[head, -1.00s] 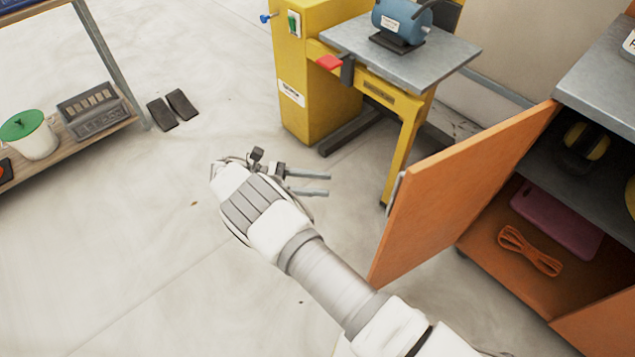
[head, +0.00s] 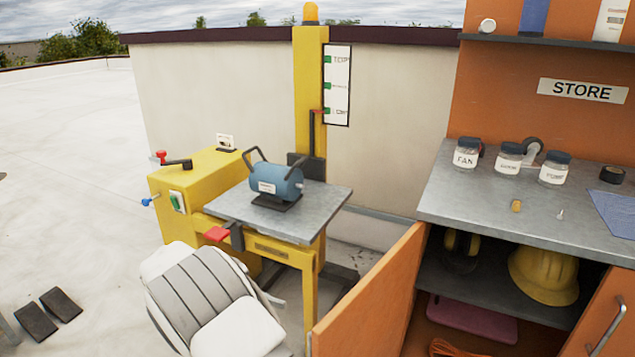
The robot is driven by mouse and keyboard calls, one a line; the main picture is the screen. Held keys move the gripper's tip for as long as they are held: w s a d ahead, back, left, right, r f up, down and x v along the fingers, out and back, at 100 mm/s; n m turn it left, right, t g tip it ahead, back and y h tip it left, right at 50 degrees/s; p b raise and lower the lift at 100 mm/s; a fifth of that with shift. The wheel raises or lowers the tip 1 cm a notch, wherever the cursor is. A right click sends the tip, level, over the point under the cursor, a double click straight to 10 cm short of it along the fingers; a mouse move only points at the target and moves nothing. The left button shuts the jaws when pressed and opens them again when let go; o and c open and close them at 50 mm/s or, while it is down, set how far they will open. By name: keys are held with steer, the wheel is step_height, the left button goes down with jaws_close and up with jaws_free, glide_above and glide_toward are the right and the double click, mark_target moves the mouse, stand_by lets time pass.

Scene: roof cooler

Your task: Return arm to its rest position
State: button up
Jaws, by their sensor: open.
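My arm (head: 205,305) is raised and folded close in the lower left middle of the head view, its white and grey ribbed casing nearest the camera. My gripper (head: 273,298) is mostly hidden behind that casing; only a small grey part shows at its right edge, in front of the yellow stand. It is open, and I see nothing held in it.
A yellow machine (head: 200,180) with a grey table (head: 320,210) carrying a blue motor (head: 275,182) stands just behind my arm. The orange cabinet door (head: 370,295) stands open to the right, below the store bench (head: 450,195). Open floor (head: 70,190) lies left.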

steer(key=s+d+r+m+y, duration=0.2)
steer(key=d+r+m+y, duration=0.2)
steer(key=d+r, duration=0.35)
steer(key=s+d+r+m+y, duration=0.3)
steer(key=d+r+y, duration=0.1)
steer(key=d+r, duration=0.4)
steer(key=s+d+r+m+t+y, duration=0.1)
steer(key=s+d+m+t+y, duration=0.15)
steer(key=s+d+m, duration=0.4)
steer(key=s+d+r+m+t+y, duration=0.2)
steer(key=s+m+t, duration=0.15)
steer(key=s, duration=0.55)
step_height(320, 180, up, 21)
steer(key=p, duration=2.1)
steer(key=shift+n, duration=0.4)
steer(key=shift+f, duration=0.15)
